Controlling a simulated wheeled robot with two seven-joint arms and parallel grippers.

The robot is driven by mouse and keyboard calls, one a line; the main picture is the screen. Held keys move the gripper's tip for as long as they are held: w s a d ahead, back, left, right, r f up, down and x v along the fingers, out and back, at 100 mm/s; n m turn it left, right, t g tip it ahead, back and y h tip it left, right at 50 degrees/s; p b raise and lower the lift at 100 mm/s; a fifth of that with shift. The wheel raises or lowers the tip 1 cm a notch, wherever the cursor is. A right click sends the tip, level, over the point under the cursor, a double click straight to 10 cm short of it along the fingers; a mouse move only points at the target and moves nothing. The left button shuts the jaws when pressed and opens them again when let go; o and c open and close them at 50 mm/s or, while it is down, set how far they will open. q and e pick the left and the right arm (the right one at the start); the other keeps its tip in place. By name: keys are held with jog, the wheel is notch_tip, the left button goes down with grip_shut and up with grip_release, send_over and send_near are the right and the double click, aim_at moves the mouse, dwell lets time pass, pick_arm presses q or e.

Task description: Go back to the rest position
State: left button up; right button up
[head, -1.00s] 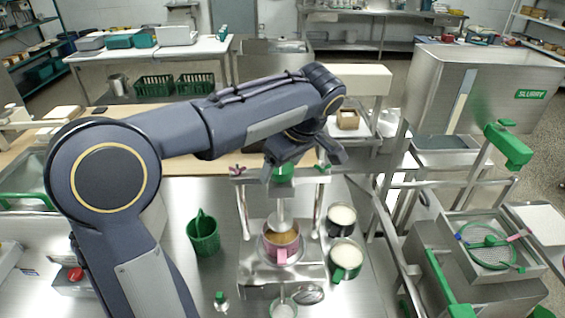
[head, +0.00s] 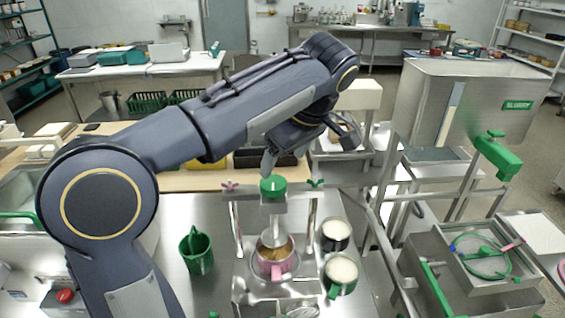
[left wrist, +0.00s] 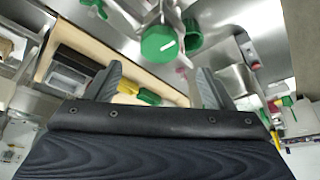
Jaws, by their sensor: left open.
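My left gripper (head: 308,148) is open and empty in the head view, above and behind the mill's green knob (head: 272,186). In the left wrist view its two fingers (left wrist: 158,82) are spread with nothing held between them. The green knob (left wrist: 159,43) shows there beyond the fingertips, apart from them. Below the knob, the metal mill frame stands over a pink-handled pot (head: 276,268) with brownish contents. My right gripper is in neither view.
Two cups of white liquid, one dark (head: 335,236) and one green (head: 341,274), stand right of the mill. A green jug (head: 196,250) stands left. A large steel tank marked SLURRY (head: 480,105) and a sieve (head: 482,257) are at right.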

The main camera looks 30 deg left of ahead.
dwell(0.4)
pick_arm(q)
jog(key=s+d+f+m+t+h, duration=0.1)
jog(key=s+f+m+h, duration=0.3)
jog(key=s+f, duration=0.5)
jog(key=s+d+f+m+t+h, duration=0.2)
jog(key=s+f+m, duration=0.6)
jog(key=s, duration=0.4)
jog(key=shift+d+f+m+t+h, duration=0.35)
jog(key=shift+m+t+h, duration=0.3)
jog(key=shift+h, duration=0.35)
